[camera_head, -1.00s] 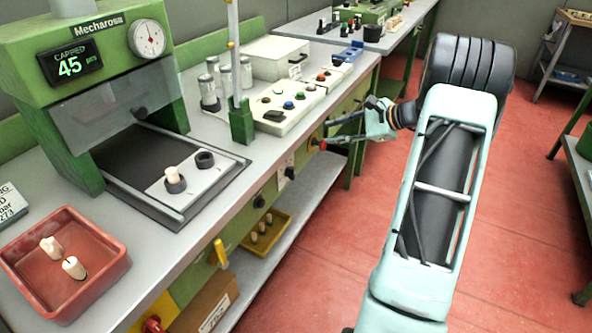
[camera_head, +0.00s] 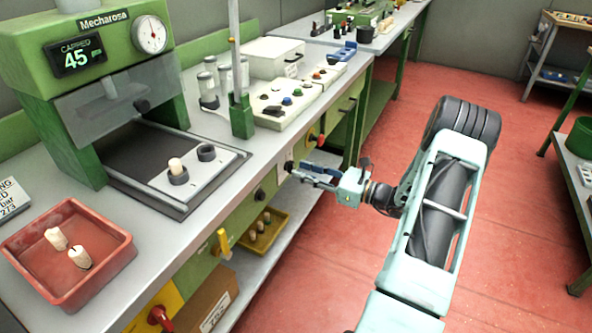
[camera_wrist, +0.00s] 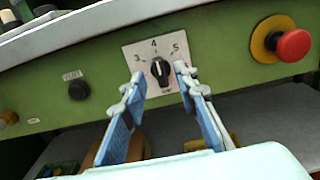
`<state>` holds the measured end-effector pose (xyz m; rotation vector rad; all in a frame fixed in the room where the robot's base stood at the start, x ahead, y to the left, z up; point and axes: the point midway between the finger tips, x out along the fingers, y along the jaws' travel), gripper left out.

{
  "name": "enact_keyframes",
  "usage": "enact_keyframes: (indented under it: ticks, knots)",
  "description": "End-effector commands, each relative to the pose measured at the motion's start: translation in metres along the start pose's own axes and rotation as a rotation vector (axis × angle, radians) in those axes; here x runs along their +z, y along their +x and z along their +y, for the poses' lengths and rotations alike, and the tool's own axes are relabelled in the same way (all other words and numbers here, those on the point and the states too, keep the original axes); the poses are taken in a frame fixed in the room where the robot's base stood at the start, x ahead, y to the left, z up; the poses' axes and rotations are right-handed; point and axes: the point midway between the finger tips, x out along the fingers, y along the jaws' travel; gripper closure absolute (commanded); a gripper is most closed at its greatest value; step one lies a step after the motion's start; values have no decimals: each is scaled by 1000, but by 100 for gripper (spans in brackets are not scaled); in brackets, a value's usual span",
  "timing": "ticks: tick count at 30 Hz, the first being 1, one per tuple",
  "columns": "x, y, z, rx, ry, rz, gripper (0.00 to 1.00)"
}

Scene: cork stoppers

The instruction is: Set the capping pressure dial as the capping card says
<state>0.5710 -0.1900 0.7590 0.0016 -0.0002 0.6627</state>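The capping pressure dial is a black knob (camera_wrist: 160,70) on a pale plate marked 3, 4 and 5 on the green bench front. Its white mark appears to point up near the 4. My gripper (camera_wrist: 160,78) is open, its two fingers on either side of the knob in the wrist view; contact cannot be told. In the head view my gripper (camera_head: 291,168) is at the bench front and covers most of the dial.
A red and yellow stop button (camera_wrist: 290,45) is right of the dial; a plain black knob (camera_wrist: 79,90) is left. The capping machine (camera_head: 82,40) shows 45. A red tray (camera_head: 68,255) holds two corks. A yellow tray (camera_head: 268,232) is on the lower shelf.

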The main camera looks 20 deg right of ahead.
Motion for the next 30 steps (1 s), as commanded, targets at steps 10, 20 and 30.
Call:
enact_keyframes:
  ticks: [10,20,30]
  knots:
    - [0,30,0,0,-2,0,72]
    - [0,30,0,0,-2,1,84]
    - [0,30,0,0,-9,1,100]
